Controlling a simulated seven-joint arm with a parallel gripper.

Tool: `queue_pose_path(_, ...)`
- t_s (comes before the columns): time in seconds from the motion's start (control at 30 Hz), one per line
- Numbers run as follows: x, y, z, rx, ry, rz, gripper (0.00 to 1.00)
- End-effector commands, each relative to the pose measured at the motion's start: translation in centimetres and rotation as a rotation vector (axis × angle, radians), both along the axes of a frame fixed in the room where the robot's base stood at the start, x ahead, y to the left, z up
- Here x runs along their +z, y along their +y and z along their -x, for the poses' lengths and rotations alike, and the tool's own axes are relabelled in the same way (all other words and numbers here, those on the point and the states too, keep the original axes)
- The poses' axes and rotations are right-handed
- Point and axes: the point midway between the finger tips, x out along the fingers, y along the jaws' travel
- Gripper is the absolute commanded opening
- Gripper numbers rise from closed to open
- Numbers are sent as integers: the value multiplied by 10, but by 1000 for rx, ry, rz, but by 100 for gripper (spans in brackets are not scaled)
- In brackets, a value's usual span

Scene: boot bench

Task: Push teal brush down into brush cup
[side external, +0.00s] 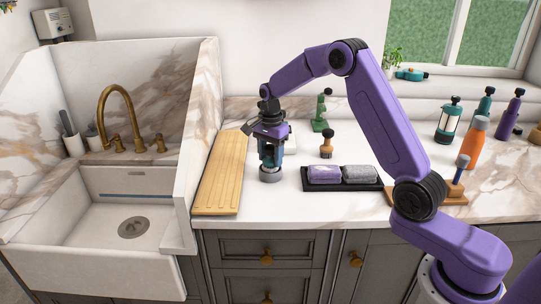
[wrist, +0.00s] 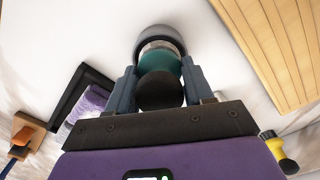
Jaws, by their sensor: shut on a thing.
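The teal brush (wrist: 163,62) with its dark round knob (wrist: 160,90) is between the fingers of my gripper (wrist: 158,76) in the wrist view. My gripper is shut on the brush. The grey round brush cup (wrist: 160,34) is just beyond the brush's far end, which lines up with its opening. In the side external view the cup (side external: 270,175) stands on the counter directly below my gripper (side external: 270,155), which points down. The brush's lower end is hidden, so I cannot tell how deep it sits.
A slatted wooden board (side external: 222,175) lies left of the cup, beside the sink (side external: 130,220). A black tray (side external: 312,187) with rolled purple and grey cloths is to the right. A wooden-handled brush (side external: 327,146) and a green tool (side external: 321,112) stand behind.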

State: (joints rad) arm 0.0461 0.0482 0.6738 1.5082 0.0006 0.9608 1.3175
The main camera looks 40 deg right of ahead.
Motion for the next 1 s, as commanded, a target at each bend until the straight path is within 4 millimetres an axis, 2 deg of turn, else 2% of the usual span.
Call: queue_pose_path(1.0, -12, 0, 0, 0, 0, 0, 16)
